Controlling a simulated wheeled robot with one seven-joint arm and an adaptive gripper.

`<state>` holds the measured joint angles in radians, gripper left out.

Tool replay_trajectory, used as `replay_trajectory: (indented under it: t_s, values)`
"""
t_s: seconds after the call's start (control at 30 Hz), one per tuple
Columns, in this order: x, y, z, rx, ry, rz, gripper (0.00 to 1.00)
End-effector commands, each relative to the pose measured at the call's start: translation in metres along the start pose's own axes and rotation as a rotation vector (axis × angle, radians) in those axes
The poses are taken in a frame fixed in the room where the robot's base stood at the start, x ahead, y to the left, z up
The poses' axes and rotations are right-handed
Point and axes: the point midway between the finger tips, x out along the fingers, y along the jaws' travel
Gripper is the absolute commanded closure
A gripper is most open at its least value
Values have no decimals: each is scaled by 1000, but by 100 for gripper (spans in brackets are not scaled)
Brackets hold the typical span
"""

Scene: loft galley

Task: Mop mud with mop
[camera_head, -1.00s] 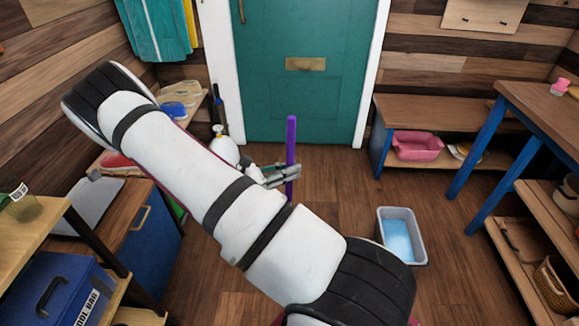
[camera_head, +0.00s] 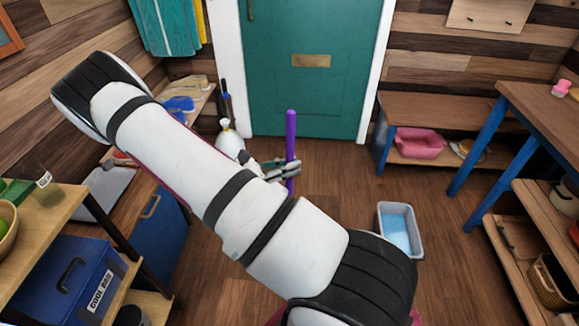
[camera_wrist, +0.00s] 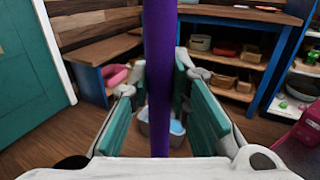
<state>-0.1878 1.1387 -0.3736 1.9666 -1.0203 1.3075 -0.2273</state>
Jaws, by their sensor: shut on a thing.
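A purple mop handle (camera_head: 291,138) stands upright in front of the teal door in the head view. My gripper (camera_head: 291,168) is shut on it below its top end. In the wrist view the purple handle (camera_wrist: 160,75) runs vertically between the two teal-padded fingers of my gripper (camera_wrist: 160,98). The mop's head is hidden behind my arm in the head view and does not show in the wrist view. No mud can be made out on the visible floor. A grey bucket (camera_head: 382,230) with blue water stands on the floor right of the mop.
A wooden bench (camera_head: 440,108) with a pink tub (camera_head: 420,143) beneath stands right of the teal door (camera_head: 310,95). A blue-legged table (camera_head: 540,105) and low shelves line the right. A blue cool bag (camera_head: 65,285) and cabinets line the left. Floor between is fairly clear.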

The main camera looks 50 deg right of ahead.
Motion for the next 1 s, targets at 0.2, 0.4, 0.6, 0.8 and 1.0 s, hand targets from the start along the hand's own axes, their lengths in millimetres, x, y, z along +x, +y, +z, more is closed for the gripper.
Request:
replay_trajectory:
  t_s: [0.2, 0.4, 0.6, 0.8, 1.0]
  values:
    - [0, -5, 24, 1, -2, -2, 100]
    - [0, -8, 36, 1, -2, -4, 100]
    - [0, -8, 36, 1, -2, -4, 100]
    - [0, -8, 36, 1, -2, -4, 100]
    - [-5, -7, 36, 1, -3, 12, 100]
